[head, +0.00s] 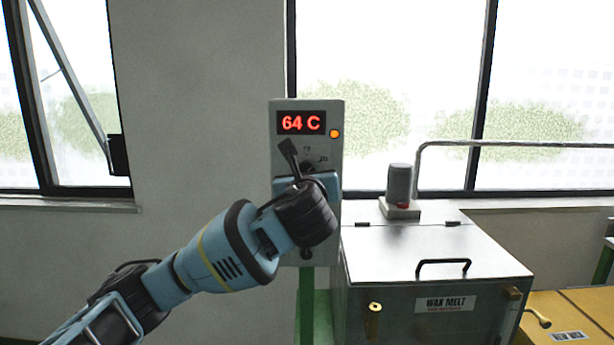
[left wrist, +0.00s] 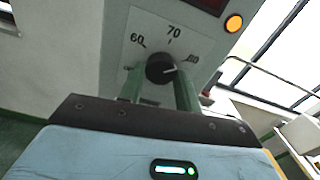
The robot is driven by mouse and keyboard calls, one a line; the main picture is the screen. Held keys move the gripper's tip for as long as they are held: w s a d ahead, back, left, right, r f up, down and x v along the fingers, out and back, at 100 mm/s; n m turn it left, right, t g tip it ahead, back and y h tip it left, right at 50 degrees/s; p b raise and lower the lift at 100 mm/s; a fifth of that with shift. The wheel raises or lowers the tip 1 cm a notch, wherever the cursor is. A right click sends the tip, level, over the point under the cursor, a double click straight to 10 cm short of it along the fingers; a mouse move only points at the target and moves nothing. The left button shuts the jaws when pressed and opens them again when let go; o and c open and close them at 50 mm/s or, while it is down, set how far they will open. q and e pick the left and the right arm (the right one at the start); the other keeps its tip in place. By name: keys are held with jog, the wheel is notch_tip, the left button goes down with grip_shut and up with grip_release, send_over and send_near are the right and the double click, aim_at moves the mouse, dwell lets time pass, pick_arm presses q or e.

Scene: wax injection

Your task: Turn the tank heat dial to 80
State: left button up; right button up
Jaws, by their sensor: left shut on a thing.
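The tank heat dial is a black round knob (left wrist: 160,68) on a pale scale plate marked 60, 70 and 80 in the left wrist view. Its white pointer line points right, toward the 80 side; I cannot tell the exact reading. My left gripper (left wrist: 158,88) has its two green fingers on either side of the knob and is shut on it. In the head view my left gripper (head: 306,176) is against the grey control box (head: 334,160), and my wrist hides much of the dial. The red display (head: 301,123) reads 64 C. My right gripper is not in view.
An orange lamp (head: 334,134) is lit beside the display. The metal wax melt tank (head: 430,250), with a lid handle (head: 443,265), stands right of the box. A yellow surface (head: 575,312) is at the lower right. Wall and windows are behind.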

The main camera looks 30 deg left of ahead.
pick_arm(q)
jog(key=shift+m, duration=0.6)
jog(key=o, duration=1)
jog(key=shift+c, duration=0.2)
jog(key=v, duration=0.8)
jog(key=shift+w, duration=0.1)
